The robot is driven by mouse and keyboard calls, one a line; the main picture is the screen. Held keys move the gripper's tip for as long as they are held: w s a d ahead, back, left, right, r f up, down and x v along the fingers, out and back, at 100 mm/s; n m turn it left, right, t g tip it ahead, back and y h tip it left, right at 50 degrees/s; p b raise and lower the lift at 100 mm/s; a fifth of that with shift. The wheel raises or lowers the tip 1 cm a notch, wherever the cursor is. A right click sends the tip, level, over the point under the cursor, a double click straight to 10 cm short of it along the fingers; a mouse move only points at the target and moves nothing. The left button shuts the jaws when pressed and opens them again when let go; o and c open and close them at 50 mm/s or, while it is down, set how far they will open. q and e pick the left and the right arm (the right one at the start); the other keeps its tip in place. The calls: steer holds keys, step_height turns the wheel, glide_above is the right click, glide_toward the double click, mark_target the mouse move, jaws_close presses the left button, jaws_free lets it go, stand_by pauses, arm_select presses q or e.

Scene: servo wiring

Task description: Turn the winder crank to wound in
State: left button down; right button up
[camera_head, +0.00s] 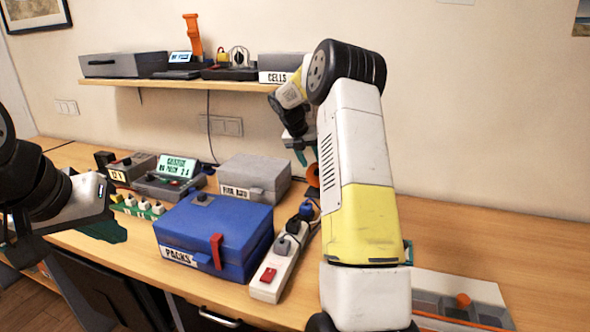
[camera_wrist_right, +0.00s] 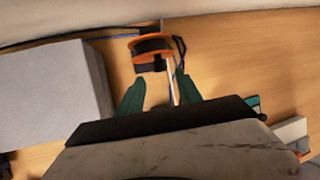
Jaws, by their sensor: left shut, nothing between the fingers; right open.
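The winder (camera_wrist_right: 152,44) shows in the right wrist view as an orange-rimmed reel with a dark middle. It lies just beyond my right fingertips, and a thin pale bar runs from it back between the fingers. I cannot tell which part is the crank or how it is turned. In the head view only a bit of orange (camera_head: 313,172) shows beside my right arm, which hides the rest. My right gripper (camera_wrist_right: 160,92) is open, with its teal fingers apart; it also shows in the head view (camera_head: 304,152). My left gripper (camera_head: 106,231) is shut and empty at the left, near the table's front edge.
A grey box (camera_head: 254,177) stands close to the left of the winder. A blue case (camera_head: 215,228) and a white power strip (camera_head: 272,272) with plugs lie nearer the front. A shelf (camera_head: 180,83) hangs above. The table at the right is mostly clear behind a tray (camera_head: 430,287).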

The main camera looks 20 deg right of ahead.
mark_target(316, 171)
steer(key=shift+x, duration=2.3)
jaws_close()
